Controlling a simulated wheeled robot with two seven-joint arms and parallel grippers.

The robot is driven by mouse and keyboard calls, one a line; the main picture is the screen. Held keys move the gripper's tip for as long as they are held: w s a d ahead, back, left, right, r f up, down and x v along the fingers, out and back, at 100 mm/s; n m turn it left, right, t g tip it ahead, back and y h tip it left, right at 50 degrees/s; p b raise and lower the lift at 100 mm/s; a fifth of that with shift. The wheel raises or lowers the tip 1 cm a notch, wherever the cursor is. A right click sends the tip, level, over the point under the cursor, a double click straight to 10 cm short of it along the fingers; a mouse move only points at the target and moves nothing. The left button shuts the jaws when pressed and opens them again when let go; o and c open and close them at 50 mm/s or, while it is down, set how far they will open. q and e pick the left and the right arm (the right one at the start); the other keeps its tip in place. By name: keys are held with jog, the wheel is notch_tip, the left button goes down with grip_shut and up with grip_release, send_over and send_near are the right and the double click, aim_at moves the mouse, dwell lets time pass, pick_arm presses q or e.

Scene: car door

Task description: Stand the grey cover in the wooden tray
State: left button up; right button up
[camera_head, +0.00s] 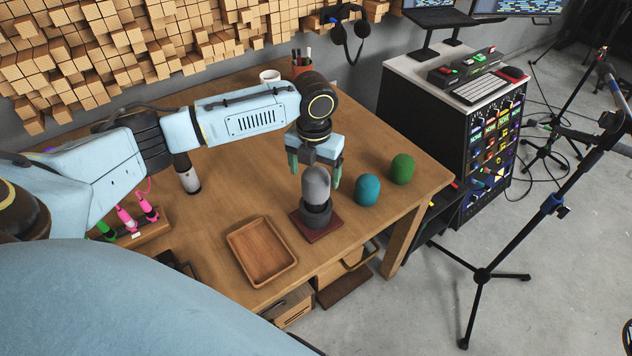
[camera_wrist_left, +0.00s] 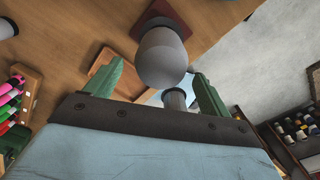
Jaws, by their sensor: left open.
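The grey cover (camera_head: 316,184) is a rounded foam-like cap. It stands upright on a dark holder on a dark red square base (camera_head: 322,229) on the wooden table. The wooden tray (camera_head: 262,251) lies empty to the left of that base, near the table's front edge. My left gripper (camera_head: 314,177) is open, with green fingers pointing down around or just above the grey cover. In the left wrist view the grey cover (camera_wrist_left: 162,58) shows between the two spread fingers, and whether they touch it cannot be told. My right gripper is not in view.
A teal cover (camera_head: 367,190) and a green cover (camera_head: 402,169) stand to the right on the table. A microphone (camera_head: 187,173) and a wooden rack with pink and green items (camera_head: 132,225) are at the left. A mug (camera_head: 270,77) stands at the back.

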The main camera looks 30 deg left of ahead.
pick_arm(q)
jog(key=f, duration=0.5)
jog(key=shift+w, duration=0.3)
jog(key=shift+r, duration=0.1)
jog(key=c, duration=1.1)
